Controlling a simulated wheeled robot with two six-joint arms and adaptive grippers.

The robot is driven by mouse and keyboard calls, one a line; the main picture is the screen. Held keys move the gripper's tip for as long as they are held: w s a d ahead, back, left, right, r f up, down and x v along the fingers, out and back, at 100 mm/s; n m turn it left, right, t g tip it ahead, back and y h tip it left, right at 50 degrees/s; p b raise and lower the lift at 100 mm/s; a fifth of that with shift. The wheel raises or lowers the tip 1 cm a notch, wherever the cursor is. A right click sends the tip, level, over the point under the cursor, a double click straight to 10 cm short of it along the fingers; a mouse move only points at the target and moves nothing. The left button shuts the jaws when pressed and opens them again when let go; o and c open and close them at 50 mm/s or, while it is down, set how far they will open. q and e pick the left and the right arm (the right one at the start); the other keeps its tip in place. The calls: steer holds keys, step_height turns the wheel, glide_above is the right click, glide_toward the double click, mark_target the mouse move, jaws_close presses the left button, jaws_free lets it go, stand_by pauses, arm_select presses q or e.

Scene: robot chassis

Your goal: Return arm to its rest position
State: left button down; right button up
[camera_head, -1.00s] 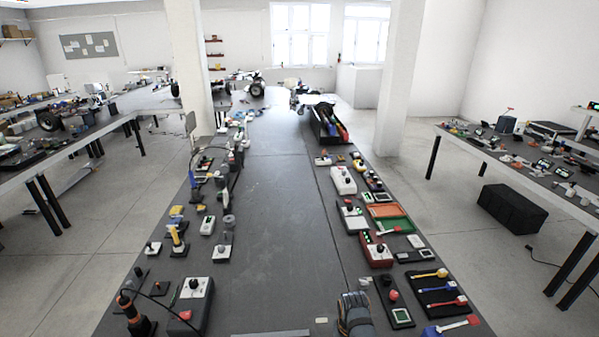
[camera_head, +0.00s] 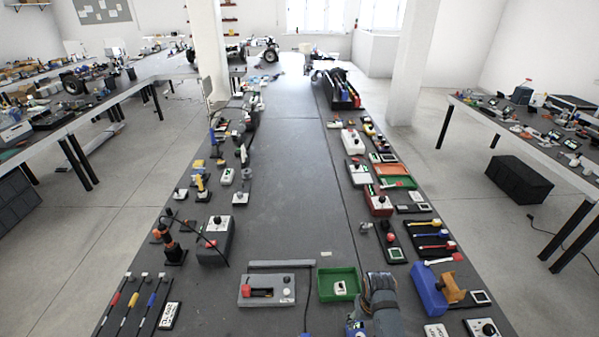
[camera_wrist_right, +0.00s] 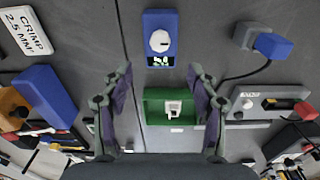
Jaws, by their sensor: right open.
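My right gripper (camera_head: 380,287) shows at the bottom of the head view, over the workbench, just right of a green tray (camera_head: 322,288). Its arm comes in from the bottom edge. In the right wrist view the gripper (camera_wrist_right: 160,80) has its two fingers spread wide apart, with nothing held between them. Below, the green tray (camera_wrist_right: 153,118) with a small white item in it appears between the fingers. A blue block with a white knob (camera_wrist_right: 160,42) lies past the fingertips. My left gripper is not in view.
The long dark workbench (camera_head: 285,180) has a clear middle strip with devices along both edges. A grey box with a red part (camera_head: 267,289) sits left of the tray. A blue and orange block (camera_head: 430,288) stands right of my gripper. Other tables stand at both sides.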

steer(key=s+d+r+n+t, duration=0.1)
steer(key=s+d+r+t, duration=0.3)
steer(key=s+r, duration=0.9)
steer(key=s+d+f+g+b, duration=0.15)
steer(key=f+b, duration=0.25)
steer(key=f, duration=1.3)
steer(key=s+d+f+g+b, duration=0.1)
steer(key=s+d+f+b, duration=0.15)
steer(key=f, duration=1.35)
arm_select(q)
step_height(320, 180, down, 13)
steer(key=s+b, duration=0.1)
steer(key=b, duration=0.5)
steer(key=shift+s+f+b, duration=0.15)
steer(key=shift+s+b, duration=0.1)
steer(key=shift+b, duration=0.05)
arm_select(e)
steer(key=s+f, duration=0.9)
steer(key=f, duration=0.2)
steer(key=s+d+f+g, duration=0.1)
steer(key=s+f, duration=0.8)
steer(key=f, duration=0.3)
steer(key=shift+f+m+h, duration=0.3)
